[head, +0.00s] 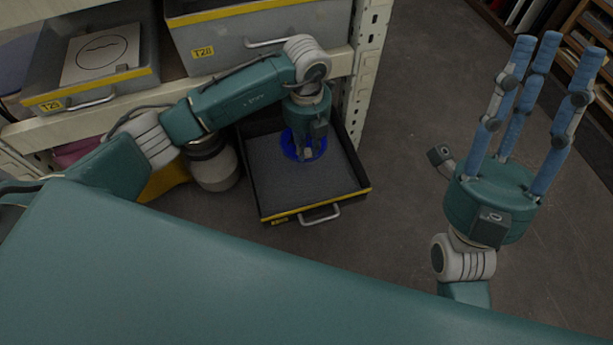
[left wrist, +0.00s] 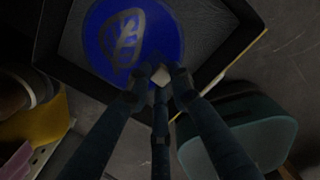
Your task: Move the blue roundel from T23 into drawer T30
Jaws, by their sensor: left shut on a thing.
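The blue roundel (head: 291,148) is a deep-blue disc. The drawer's yellow-edge label is too small to read. My right gripper (head: 540,65) is open and empty at the right, fingers spread upward.
An upper-left open drawer (head: 120,82), label hard to read, holds a pale square board (head: 100,52) with a circle outline. A drawer marked T28 (head: 260,30) is beside it. A shelf post (head: 367,70) stands just right. Grey floor is clear between drawer and right arm.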

